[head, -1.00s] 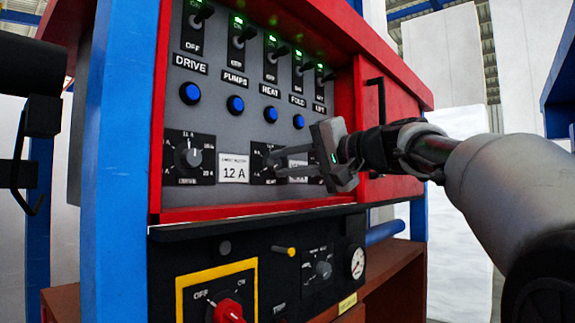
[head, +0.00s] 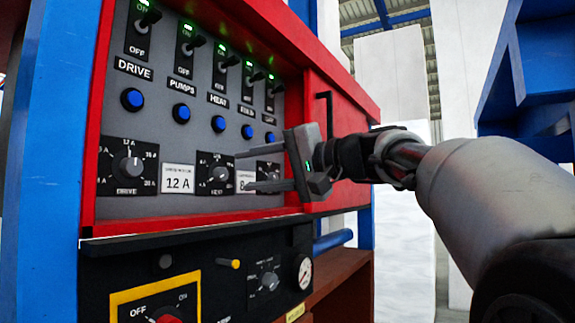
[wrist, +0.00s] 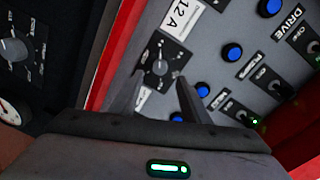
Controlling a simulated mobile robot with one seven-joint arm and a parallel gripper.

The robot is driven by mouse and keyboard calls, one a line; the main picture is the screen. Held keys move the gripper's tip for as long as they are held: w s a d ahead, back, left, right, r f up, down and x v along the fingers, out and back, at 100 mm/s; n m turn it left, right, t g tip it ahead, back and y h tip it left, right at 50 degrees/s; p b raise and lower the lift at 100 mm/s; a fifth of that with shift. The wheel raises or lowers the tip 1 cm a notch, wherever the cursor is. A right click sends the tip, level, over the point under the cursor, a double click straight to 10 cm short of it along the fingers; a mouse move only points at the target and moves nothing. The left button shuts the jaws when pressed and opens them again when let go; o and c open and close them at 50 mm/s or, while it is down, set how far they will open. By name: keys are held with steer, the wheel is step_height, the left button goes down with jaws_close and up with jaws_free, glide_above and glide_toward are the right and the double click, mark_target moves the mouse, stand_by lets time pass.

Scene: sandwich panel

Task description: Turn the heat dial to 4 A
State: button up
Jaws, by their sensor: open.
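The heat dial (head: 218,173) is a grey knob on a black plate marked HEAT, in the lower row of the grey panel. It also shows in the wrist view (wrist: 160,67), ahead of the fingers. Its scale numbers and pointer are too small to read surely. My gripper (head: 242,170) is open and empty, with its two fingers spread and pointing at the panel. In the head view the fingertips are just right of the dial. In the wrist view the dial lies between and beyond the tips, apart from them as far as I can tell.
The drive dial (head: 131,167) and a white 12 A card (head: 178,178) are to the left. A card reading 8 (head: 245,181) and another dial (head: 268,172) are partly behind my fingers. Blue buttons (head: 218,124) and switches sit above. A red frame surrounds the panel.

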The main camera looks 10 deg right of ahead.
steer(key=v, duration=1.1)
steer(key=shift+s+d+p, duration=0.25)
steer(key=shift+s+p, duration=0.05)
steer(key=shift+p, duration=0.15)
